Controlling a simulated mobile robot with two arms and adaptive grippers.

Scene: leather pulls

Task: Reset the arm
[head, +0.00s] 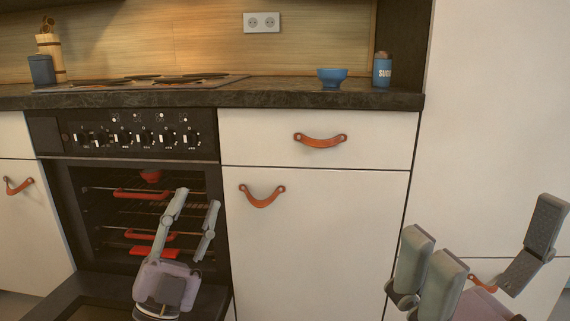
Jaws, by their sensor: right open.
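My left gripper (197,198) is in front of the open oven, above its lowered door (62,293). Its two fingers point up and stand apart, with nothing seen between them. My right gripper (487,225) is at the lower right, in front of the white cabinet front and partly cut off by the bottom edge. Its fingers are spread wide and empty. An orange leather pull (484,279) shows behind it, partly hidden.
The oven (128,134) holds racks with red front bars and a small red bowl (151,175). A drawer (373,136) and a cabinet door (318,245) with leather pulls are shut. A blue bowl (331,77) and a sugar jar (382,70) stand on the dark counter (285,96).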

